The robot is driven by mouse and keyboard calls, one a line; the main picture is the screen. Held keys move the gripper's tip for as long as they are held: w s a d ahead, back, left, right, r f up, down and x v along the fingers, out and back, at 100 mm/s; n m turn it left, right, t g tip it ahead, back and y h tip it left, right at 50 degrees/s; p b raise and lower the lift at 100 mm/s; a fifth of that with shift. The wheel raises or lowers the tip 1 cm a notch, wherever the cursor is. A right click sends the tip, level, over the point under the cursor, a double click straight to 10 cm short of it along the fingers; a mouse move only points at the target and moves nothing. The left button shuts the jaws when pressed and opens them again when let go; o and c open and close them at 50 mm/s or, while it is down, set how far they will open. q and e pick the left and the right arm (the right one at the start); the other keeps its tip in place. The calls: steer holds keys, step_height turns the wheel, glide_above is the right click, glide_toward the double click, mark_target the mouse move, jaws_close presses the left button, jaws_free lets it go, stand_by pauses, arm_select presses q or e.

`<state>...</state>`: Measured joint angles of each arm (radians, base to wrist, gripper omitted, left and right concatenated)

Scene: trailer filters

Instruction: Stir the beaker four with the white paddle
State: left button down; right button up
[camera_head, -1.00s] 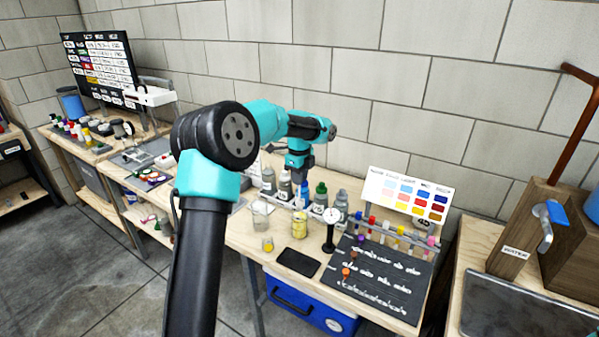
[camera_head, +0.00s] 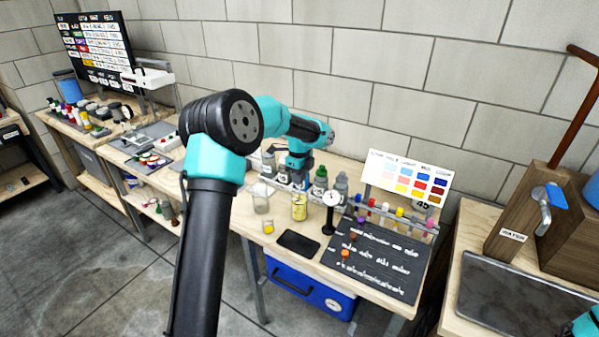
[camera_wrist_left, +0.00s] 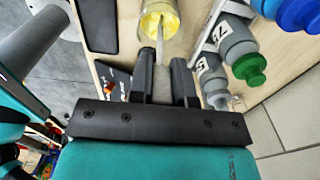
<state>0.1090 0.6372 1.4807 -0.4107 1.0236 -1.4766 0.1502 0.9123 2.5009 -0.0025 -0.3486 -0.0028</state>
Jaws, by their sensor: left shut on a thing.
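My left gripper (camera_head: 299,183) points down just above a glass beaker (camera_head: 300,211) with yellow contents. In the left wrist view the gripper (camera_wrist_left: 164,60) is shut on the pale white paddle (camera_wrist_left: 165,50). The paddle reaches from between the fingers into the mouth of the beaker (camera_wrist_left: 151,8), with its lower end in the yellow contents. I cannot read a number on this beaker. A second beaker (camera_head: 261,203), clear and pale, stands to its left. My right gripper is out of view.
Capped bottles stand in a row behind the beaker, one with a green cap (camera_wrist_left: 250,68). A dial gauge on a stand (camera_head: 331,208) stands close to its right. A black pad (camera_head: 299,243) lies in front. A dark written board (camera_head: 375,260) lies to the right.

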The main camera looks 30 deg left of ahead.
arm_select(q)
steer(key=shift+f, duration=0.65)
